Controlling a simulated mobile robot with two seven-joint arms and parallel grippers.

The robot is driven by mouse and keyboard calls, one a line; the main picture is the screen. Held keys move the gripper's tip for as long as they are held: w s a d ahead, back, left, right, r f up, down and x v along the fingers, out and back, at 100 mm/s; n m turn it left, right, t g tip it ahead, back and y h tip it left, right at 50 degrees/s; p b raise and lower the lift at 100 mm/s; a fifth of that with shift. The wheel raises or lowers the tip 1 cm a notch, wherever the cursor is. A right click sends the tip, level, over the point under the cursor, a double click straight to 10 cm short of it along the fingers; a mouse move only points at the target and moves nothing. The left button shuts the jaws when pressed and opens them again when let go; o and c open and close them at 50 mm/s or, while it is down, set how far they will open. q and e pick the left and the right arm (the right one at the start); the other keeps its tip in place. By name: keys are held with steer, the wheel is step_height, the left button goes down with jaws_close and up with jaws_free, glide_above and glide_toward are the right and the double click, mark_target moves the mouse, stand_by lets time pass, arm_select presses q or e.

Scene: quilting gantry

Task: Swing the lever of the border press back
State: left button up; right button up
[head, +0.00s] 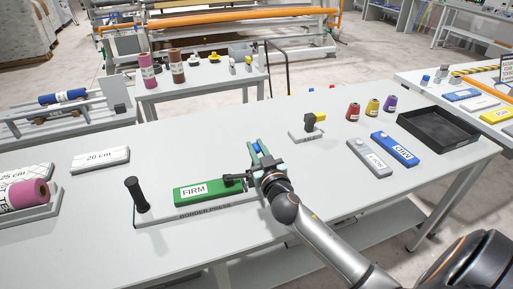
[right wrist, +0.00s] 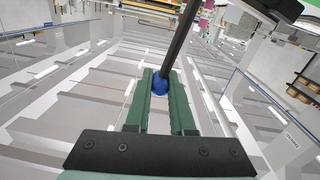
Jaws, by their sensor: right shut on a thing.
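The border press (head: 206,212) stands on the middle table, its name printed on the front of its grey base. A green block marked FIRM (head: 194,191) lies on it, with a black upright post (head: 137,194) at its left end and a black clamp-like part (head: 233,181) at its right end. My right gripper (head: 257,149) is at the right end of the press. Its green fingers are shut on the lever's blue knob (right wrist: 160,84). The lever's black rod (right wrist: 178,45) runs up from the knob in the right wrist view. In the head view my gripper hides most of the lever. My left gripper is out of view.
A small stand with a yellow-topped black piece (head: 309,128) is behind my right gripper. To the right are grey and blue blocks (head: 393,148), several thread cones (head: 372,107) and a black tray (head: 438,131). A white 20 cm block (head: 100,159) lies at left.

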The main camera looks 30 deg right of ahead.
jaws_close()
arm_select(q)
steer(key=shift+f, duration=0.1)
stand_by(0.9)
